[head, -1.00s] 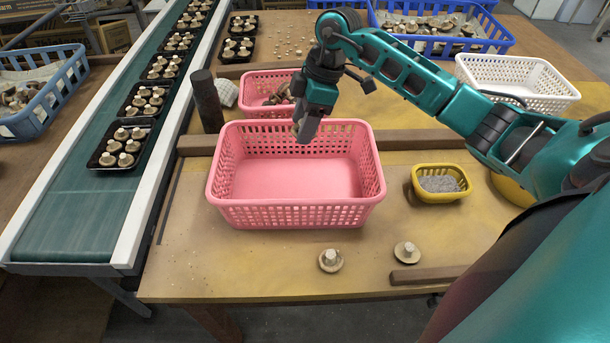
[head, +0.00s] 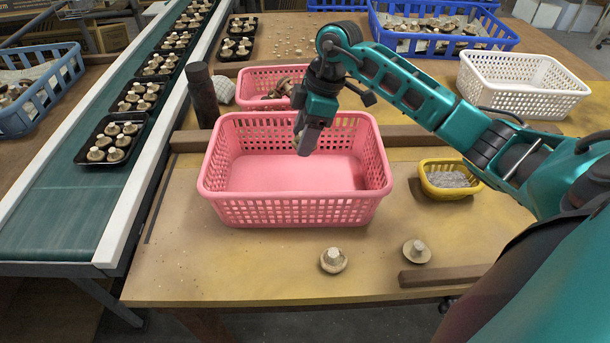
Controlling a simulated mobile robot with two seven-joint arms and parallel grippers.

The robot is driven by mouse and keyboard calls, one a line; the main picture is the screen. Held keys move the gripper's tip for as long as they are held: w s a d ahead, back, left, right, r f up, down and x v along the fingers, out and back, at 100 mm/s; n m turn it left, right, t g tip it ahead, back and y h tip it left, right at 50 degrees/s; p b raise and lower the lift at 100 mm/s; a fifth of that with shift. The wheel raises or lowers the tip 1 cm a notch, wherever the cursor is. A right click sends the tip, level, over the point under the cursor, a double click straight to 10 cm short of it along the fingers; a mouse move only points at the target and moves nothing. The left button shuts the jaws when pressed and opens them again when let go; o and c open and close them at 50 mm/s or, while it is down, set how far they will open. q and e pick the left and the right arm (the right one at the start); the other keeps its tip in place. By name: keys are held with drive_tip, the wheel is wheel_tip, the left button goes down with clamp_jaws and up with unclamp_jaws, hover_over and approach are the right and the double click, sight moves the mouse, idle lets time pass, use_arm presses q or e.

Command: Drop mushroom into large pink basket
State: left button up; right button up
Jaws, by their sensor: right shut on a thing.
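The large pink basket (head: 293,213) stands on the table and its visible floor is empty. My right gripper (head: 305,145) points down over the basket's back part, right of its middle. It is shut on a mushroom (head: 300,143), which is mostly hidden behind the fingers. Two loose mushrooms lie stem-up on the table in front of the basket, one at the middle (head: 333,261) and one further right (head: 416,252). My left gripper is not in view.
A smaller pink basket (head: 247,84) with mushrooms stands behind the large one. A yellow basket (head: 445,191) is to the right, a white basket (head: 535,107) behind it. A dark post (head: 202,97) stands at the back left. A conveyor (head: 60,225) with black trays runs along the left.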

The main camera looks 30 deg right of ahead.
drive_tip(key=o, duration=0.8)
drive_tip(key=p+v, duration=0.1)
drive_tip(key=v, duration=1.2)
drive_tip(key=shift+f, duration=0.1)
